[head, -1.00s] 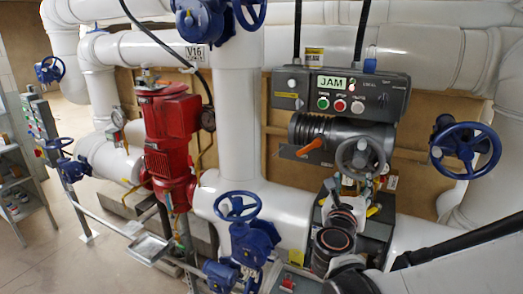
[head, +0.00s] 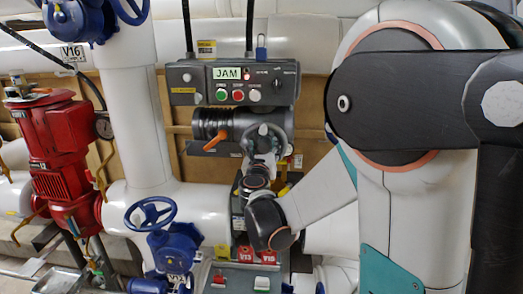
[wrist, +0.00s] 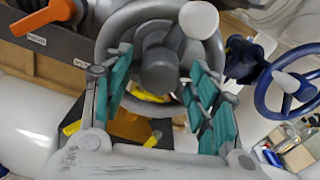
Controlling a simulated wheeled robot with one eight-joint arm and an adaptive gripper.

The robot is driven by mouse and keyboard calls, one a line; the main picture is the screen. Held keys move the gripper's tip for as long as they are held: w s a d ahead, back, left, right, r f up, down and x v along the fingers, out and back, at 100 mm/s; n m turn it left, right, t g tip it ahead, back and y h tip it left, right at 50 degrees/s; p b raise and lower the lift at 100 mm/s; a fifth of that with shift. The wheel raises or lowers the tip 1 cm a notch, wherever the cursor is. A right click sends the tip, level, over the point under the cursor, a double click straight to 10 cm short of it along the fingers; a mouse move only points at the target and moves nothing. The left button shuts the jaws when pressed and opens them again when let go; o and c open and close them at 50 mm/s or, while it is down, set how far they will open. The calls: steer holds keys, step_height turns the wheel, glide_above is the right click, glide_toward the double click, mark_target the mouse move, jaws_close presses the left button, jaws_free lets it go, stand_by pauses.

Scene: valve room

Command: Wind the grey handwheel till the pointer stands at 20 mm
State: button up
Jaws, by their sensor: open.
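The grey handwheel (wrist: 190,35) fills the upper middle of the wrist view, with a dark hub and a pale knob (wrist: 199,20) on its rim. In the head view the grey handwheel (head: 266,137) is on the front of the dark actuator, partly hidden by my wrist. My gripper (wrist: 162,82) is open, its green-padded fingers spread to either side below the hub and close to the wheel. I cannot tell whether they touch it. The pointer and its scale are not readable in either view.
The control box (head: 238,84) above shows JAM beside a lit red lamp. An orange lever (head: 222,142) is left of the wheel. A blue handwheel (wrist: 288,88) is close on the right in the wrist view. Another blue handwheel (head: 150,214) is lower left.

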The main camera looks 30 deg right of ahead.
jaws_close()
steer(key=shift+m, duration=0.3)
steer(key=m+b, duration=0.1)
steer(key=m, duration=0.3)
steer(key=shift+m, duration=0.3)
steer(key=m+b, duration=0.1)
steer(key=m, duration=0.9)
steer(key=shift+d+m+b, duration=0.1)
steer(key=shift+m+b, duration=0.25)
steer(key=shift+m, duration=0.05)
steer(key=m, duration=0.5)
steer(key=shift+m, duration=0.3)
